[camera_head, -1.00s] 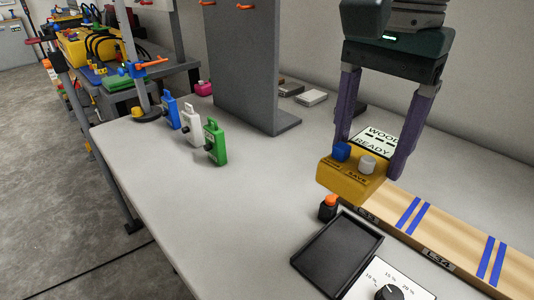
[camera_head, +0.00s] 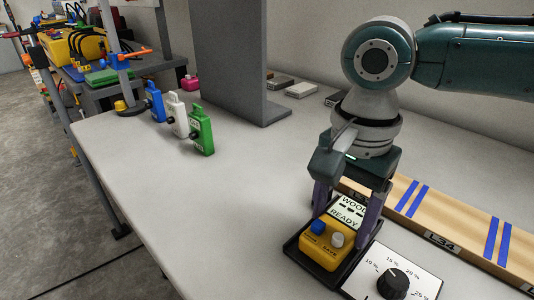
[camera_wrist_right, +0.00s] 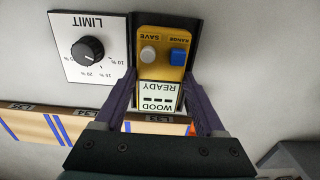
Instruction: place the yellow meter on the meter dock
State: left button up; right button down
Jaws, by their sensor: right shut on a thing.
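The yellow meter (camera_head: 330,240) has a screen reading WOOD READY, a blue knob and a white knob. It sits over the black meter dock (camera_head: 293,246), whose rim shows around it; I cannot tell if it rests fully on the bottom. My right gripper (camera_head: 345,215) is shut on the meter from above, one finger at each side. In the right wrist view the meter (camera_wrist_right: 163,55) is between the purple fingers (camera_wrist_right: 163,95), with the dark dock (camera_wrist_right: 192,25) around its edges. My left gripper is not in view.
A white LIMIT panel with a black dial (camera_head: 392,283) stands right beside the dock. A wooden board with blue stripes (camera_head: 455,225) lies behind it. The table's middle left is clear.

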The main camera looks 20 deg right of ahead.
aim_at(339, 222)
grip_release()
jog(key=shift+w, duration=0.1)
notch_tip(339, 222, up, 12)
jog(key=p, duration=0.4)
jog(key=s+a+f+n+t+y, duration=0.25)
jog(key=s+a+f+n, duration=0.45)
jog(key=a+n, duration=0.4)
jog(key=s+d+n+t+h, duration=0.1)
jog(key=s+d+n, duration=0.3)
jog(key=s+d, duration=0.4)
jog(key=shift+s+h, duration=0.55)
jog(key=shift+h, duration=0.1)
